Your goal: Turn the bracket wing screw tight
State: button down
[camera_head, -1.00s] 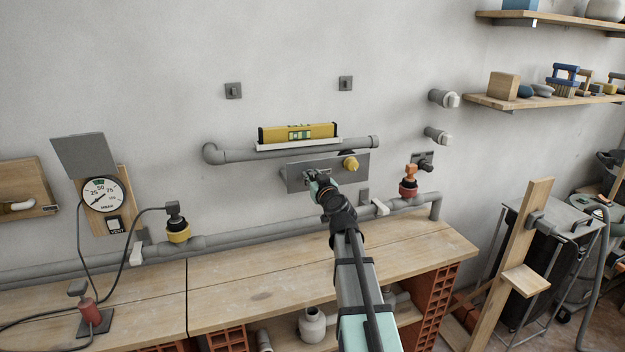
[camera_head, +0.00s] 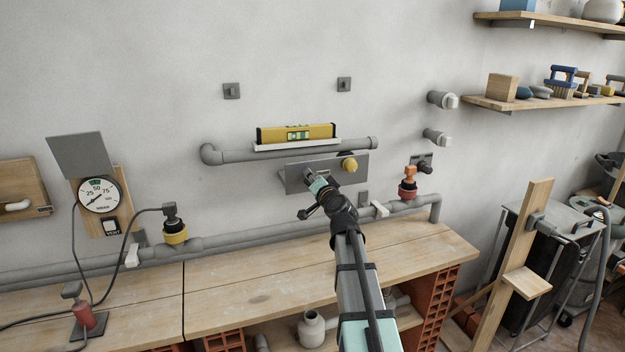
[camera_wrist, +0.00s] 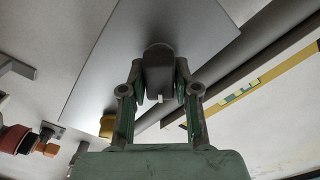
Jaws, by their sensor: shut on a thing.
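The bracket is a flat grey metal plate (camera_head: 327,176) on the wall below a horizontal pipe; it also fills the upper middle of the wrist view (camera_wrist: 110,75). The wing screw (camera_wrist: 158,56) is a dark grey rounded piece with a small white mark, standing at the plate. My gripper (camera_wrist: 160,84) is shut on it, one finger on each side. In the head view my gripper (camera_head: 310,176) reaches the left part of the plate and hides most of the screw. How tight the screw sits cannot be seen.
A yellow knob (camera_head: 349,165) sits on the plate's right part. A yellow spirit level (camera_head: 296,133) rests on a ledge above. An orange-red valve (camera_head: 408,184) is to the right, a yellow-collared fitting (camera_head: 175,233) to the left. The wooden bench (camera_head: 250,275) below is largely clear.

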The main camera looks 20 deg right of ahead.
jog(key=m+p, duration=0.1)
jog(key=m, duration=0.3)
jog(key=shift+d+m, duration=0.1)
jog(key=shift+m, duration=0.3)
jog(key=shift+f+m+p, duration=0.2)
jog(key=shift+m+p, duration=0.25)
jog(key=shift+m, duration=1.35)
jog(key=c, duration=0.9)
grip_release()
jog(key=s, duration=0.8)
jog(key=s+a, duration=0.1)
jog(key=s, duration=0.3)
jog(key=shift+a, duration=0.1)
